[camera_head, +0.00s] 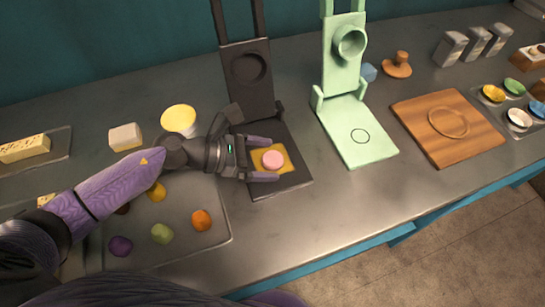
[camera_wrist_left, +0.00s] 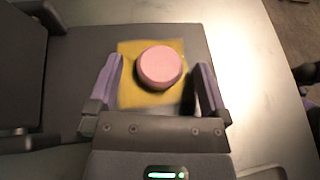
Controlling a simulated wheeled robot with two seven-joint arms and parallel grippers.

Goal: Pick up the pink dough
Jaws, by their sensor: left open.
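The pink dough (camera_head: 273,159) is a flat round disc lying on a yellow square sheet (camera_head: 286,166). The sheet lies on the base plate of the black press (camera_head: 285,183). My left gripper (camera_head: 266,159) reaches in from the left, with one finger on either side of the sheet. In the left wrist view the pink dough (camera_wrist_left: 160,67) lies ahead between the open purple fingers, apart from both. The gripper (camera_wrist_left: 155,85) is open and holds nothing. My right gripper is not in view.
A pale green press (camera_head: 358,135) stands right of the black one, with a wooden board (camera_head: 447,128) beyond it. A tray (camera_head: 215,235) with several coloured dough balls lies at the front left. The black press's upright plate (camera_head: 247,80) rises behind the pink dough.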

